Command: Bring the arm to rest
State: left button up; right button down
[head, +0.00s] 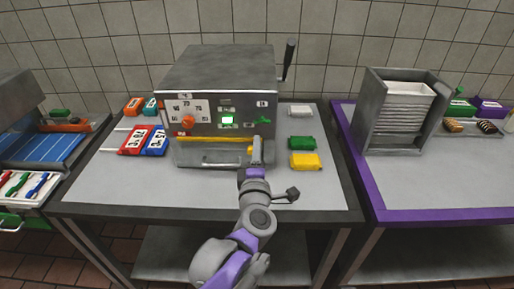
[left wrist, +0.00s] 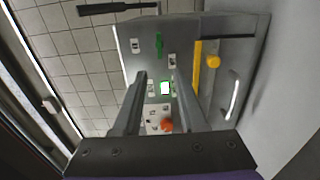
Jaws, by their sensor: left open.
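My left arm reaches up from the bottom middle of the head view. My left gripper (head: 257,150) is in front of the lower right part of a grey metal machine (head: 218,68). In the left wrist view the left gripper (left wrist: 160,78) is open, with nothing between its two fingers. Past the fingers, that view shows the machine's front sideways, with a lit green screen (left wrist: 165,88), an orange knob (left wrist: 167,125) and a yellow strip (left wrist: 197,66). I cannot tell from the head view whether the fingers touch the machine. My right gripper is not in view.
The machine stands on a grey table (head: 190,189). Red (head: 136,140) and blue (head: 155,142) labelled pieces lie left of it; green (head: 301,143) and yellow (head: 306,161) blocks lie right. A purple-edged table (head: 440,215) holds a metal rack (head: 372,115). The grey table's front is mostly clear.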

pick_arm(q)
jog(key=s+a+f+m+g+p, duration=0.1)
jog(key=s+a+f+m+g, duration=0.3)
jog(key=s, duration=0.4)
jog(key=s+a+f+m+g+p, duration=0.2)
jog(key=s+a+f+m+g, duration=0.2)
jog(key=s+a+f+m, duration=0.3)
jog(key=s+a+f+m+g+p, duration=0.1)
jog(key=s+a+f+m+g, duration=0.3)
jog(key=s, duration=0.7)
notch_tip(320, 180, down, 2)
jog(key=a+m, duration=0.1)
jog(key=m, duration=0.2)
jog(key=shift+s+a+g, duration=0.2)
jog(key=shift+s+g, duration=0.05)
jog(key=shift+g, duration=0.05)
